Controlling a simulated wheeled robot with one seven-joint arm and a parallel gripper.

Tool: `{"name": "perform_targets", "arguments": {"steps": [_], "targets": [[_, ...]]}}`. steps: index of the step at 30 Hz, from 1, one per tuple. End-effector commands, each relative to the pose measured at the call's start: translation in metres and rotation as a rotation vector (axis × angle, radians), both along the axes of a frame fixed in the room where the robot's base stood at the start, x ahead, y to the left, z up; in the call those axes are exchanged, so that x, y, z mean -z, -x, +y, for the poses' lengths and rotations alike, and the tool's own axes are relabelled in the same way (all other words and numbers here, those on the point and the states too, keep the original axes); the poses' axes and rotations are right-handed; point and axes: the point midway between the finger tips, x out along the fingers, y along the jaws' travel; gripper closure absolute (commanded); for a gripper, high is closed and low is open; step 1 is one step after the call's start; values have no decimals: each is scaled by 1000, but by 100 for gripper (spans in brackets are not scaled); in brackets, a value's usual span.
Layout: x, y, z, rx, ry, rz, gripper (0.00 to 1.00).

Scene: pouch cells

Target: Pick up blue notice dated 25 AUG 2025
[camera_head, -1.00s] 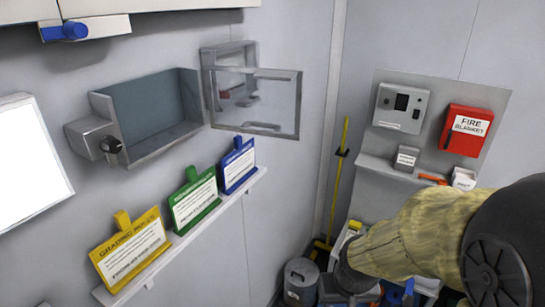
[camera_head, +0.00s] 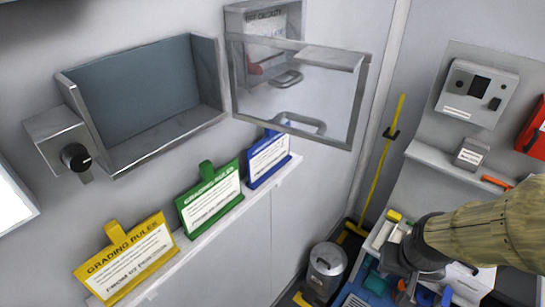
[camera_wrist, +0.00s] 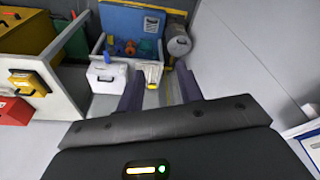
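The blue notice (camera_head: 268,160) stands at the right end of a narrow white wall shelf, right of the green notice (camera_head: 210,198) and the yellow notice (camera_head: 127,259). Its date is too small to read. In the wrist view a blue-edged notice (camera_wrist: 308,140) shows at the far right edge, partly cut off. My gripper (camera_wrist: 160,88) shows two dark fingers standing apart with nothing between them. In the head view my arm is at the lower right, away from the notices, and the fingers are not clear there.
An open clear-panelled door (camera_head: 300,88) juts out above the blue notice. A grey open box (camera_head: 150,100) is fixed above the green and yellow notices. A bin (camera_head: 325,270) and a yellow pole (camera_head: 383,165) stand near the corner. Space before the shelf is clear.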

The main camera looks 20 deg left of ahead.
Motion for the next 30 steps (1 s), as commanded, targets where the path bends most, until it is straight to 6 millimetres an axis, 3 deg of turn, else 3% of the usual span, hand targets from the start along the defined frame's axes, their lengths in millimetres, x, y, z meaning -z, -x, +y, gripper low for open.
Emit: {"name": "perform_targets", "arguments": {"steps": [3, 5, 8, 11, 17, 21, 24, 27, 30], "targets": [[0, 0, 0, 0, 0, 0, 64], [0, 0, 0, 0, 0, -2, 53], [0, -8, -1, -5, 8, -31, 53], [-3, -30, -6, -22, 29, -114, 53], [-27, -108, 3, -132, 45, -446, 53], [-59, -158, 31, -259, -16, -705, 53], [-85, -180, 59, -367, -100, -868, 53], [-108, -190, 92, -490, -216, -1001, 53], [-129, -187, 124, -625, -355, -1103, 53]]}}
